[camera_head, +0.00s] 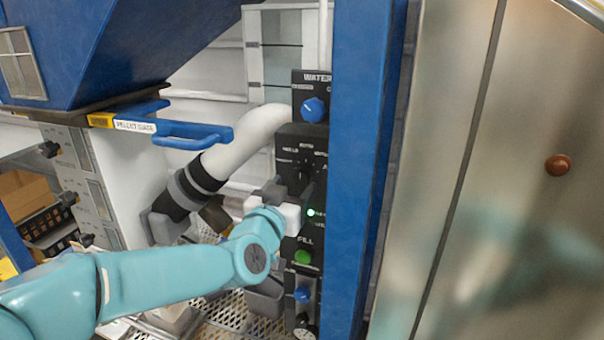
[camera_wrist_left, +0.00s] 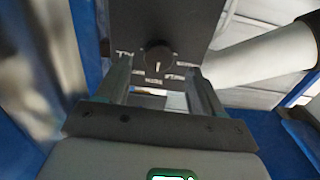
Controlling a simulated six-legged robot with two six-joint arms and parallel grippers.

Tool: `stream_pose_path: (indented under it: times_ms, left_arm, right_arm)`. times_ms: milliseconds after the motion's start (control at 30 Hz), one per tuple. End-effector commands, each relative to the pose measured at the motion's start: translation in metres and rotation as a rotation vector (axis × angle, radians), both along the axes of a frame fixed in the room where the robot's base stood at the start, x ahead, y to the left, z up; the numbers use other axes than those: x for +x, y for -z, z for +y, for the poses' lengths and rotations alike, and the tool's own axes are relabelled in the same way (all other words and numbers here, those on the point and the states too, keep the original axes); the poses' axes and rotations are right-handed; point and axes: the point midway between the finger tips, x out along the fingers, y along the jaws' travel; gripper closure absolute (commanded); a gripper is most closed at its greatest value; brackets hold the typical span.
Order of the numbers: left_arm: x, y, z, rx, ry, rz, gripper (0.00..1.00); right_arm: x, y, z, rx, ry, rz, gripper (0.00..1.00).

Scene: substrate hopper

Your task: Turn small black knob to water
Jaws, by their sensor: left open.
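A small black knob (camera_head: 305,175) sits on a black control panel, under an AUTO label, with a word to each side; the right one seems to read WATER. It also shows in the left wrist view (camera_wrist_left: 158,56), its pale pointer mark facing the bottom of that picture. My left gripper (camera_head: 282,190) is open just in front of the panel and partly covers the knob's left side. In the left wrist view the fingers (camera_wrist_left: 159,76) stand either side of the knob, with visible gaps. I cannot tell how far the tips are from the panel. My right gripper is out of view.
A blue post (camera_head: 355,170) borders the panel on the right. A thick white pipe (camera_head: 235,145) curves in from the left.

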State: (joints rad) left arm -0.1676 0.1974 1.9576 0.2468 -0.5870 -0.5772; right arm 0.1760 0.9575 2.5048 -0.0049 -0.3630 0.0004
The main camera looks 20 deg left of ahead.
Motion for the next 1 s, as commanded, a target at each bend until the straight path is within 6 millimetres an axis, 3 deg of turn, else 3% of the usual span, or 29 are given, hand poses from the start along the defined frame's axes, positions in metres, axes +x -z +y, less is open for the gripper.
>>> stream_pose_path:
  times_ms: [100, 233, 633, 800, 1000]
  left_arm:
    - [0.024, -0.001, -0.002, 0.000, 0.000, 0.002, 0.33]
    - [0.041, -0.001, -0.003, -0.001, 0.000, 0.001, 0.33]
    - [0.049, 0.000, -0.006, -0.001, 0.001, 0.000, 0.33]
    - [0.049, 0.000, -0.006, -0.001, 0.001, 0.000, 0.88]
    - [0.049, 0.000, -0.006, 0.006, 0.001, 0.000, 0.89]
  right_arm:
    - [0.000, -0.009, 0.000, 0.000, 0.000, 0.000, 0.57]
    - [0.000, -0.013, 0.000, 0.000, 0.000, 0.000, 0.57]
    - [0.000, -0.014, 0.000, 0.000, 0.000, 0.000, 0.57]
    - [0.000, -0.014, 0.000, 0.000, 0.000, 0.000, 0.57]
    - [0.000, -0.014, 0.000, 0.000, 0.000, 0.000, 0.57]
